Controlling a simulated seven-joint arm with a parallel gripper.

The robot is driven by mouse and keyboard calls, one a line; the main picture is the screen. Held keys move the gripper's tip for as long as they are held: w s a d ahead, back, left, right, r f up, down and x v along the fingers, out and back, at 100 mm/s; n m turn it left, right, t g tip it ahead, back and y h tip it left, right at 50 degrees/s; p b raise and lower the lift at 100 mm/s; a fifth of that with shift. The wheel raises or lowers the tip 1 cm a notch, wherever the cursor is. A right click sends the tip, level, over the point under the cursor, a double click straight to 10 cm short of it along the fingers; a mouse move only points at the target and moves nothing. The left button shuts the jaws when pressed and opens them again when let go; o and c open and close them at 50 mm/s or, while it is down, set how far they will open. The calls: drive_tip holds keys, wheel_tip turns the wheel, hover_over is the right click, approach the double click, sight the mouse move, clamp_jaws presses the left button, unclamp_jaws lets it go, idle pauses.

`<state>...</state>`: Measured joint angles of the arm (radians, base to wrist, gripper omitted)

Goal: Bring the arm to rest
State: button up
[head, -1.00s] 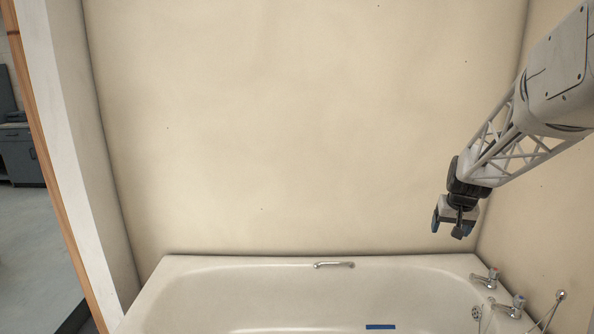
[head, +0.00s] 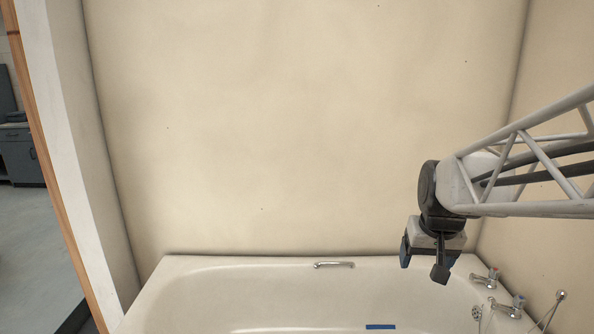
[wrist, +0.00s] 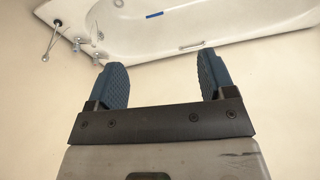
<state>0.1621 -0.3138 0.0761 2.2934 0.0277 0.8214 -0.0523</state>
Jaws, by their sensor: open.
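My gripper (head: 425,264) hangs at the end of my arm at the right of the head view, above the tap end of the bath. In the wrist view my gripper (wrist: 163,82) shows two blue ribbed fingers spread apart with nothing between them. The white bathtub (head: 235,263) lies below it in the head view. The bath (wrist: 130,55) also shows at the top of the wrist view, beyond the fingertips. My gripper appears apart from the bath and walls.
Two taps, one red-marked (head: 490,275) and one blue-marked (head: 512,305), stand on the bath's right end. A chrome handle (head: 334,265) sits on the far rim. A blue strip (head: 380,327) is in the bath. The beige back wall (head: 300,130) is bare.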

drive_tip(key=s+a+f, duration=0.1)
drive_tip(key=s+a, duration=0.2)
drive_tip(key=s, duration=0.6)
drive_tip(key=s+a+f+n, duration=0.1)
drive_tip(key=s+a, duration=0.3)
drive_tip(key=s, duration=0.5)
drive_tip(key=shift+s+f, duration=0.2)
drive_tip(key=shift+f, duration=0.2)
